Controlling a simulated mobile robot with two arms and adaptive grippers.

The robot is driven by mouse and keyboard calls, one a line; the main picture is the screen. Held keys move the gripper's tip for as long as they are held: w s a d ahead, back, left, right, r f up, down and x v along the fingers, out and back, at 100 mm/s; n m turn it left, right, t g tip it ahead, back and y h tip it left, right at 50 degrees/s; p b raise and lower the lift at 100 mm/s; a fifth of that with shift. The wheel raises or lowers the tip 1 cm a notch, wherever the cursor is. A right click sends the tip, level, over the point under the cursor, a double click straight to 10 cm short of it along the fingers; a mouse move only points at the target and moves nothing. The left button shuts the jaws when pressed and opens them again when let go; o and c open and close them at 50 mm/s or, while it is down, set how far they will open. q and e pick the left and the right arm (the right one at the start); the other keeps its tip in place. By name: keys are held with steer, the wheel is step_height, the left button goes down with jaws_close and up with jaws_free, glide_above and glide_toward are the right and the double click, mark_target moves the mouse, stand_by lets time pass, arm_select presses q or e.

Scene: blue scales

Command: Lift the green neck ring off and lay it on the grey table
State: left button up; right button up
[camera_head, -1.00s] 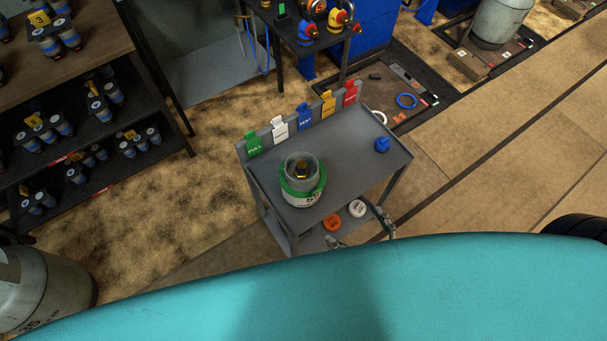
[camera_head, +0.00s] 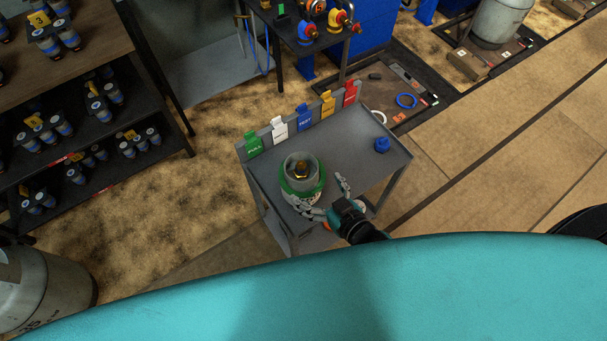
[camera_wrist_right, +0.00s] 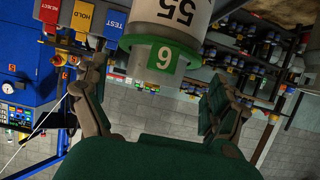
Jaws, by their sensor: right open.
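The green neck ring (camera_head: 289,190) sits around the upper part of a small white-and-grey cylinder (camera_head: 302,160) on the grey table (camera_head: 345,140). In the right wrist view the ring (camera_wrist_right: 147,49) carries a number tag, and the cylinder's white side (camera_wrist_right: 175,14) shows above it in the picture. My right gripper (camera_head: 322,194) is open at the cylinder's near right side, one finger in front of it and one to its right. In the wrist view the ring lies in the gap between the fingers (camera_wrist_right: 153,85), not gripped. Contact cannot be told. My left gripper is out of view.
Coloured tags, including a green one (camera_head: 253,144) and a red one (camera_head: 349,94), stand along the table's back edge. A blue object (camera_head: 382,145) sits at the table's right. The table's middle and right are mostly clear. A shelf (camera_head: 75,110) stands at left.

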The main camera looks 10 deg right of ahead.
steer(key=shift+x, duration=0.95)
steer(key=shift+c, duration=0.2)
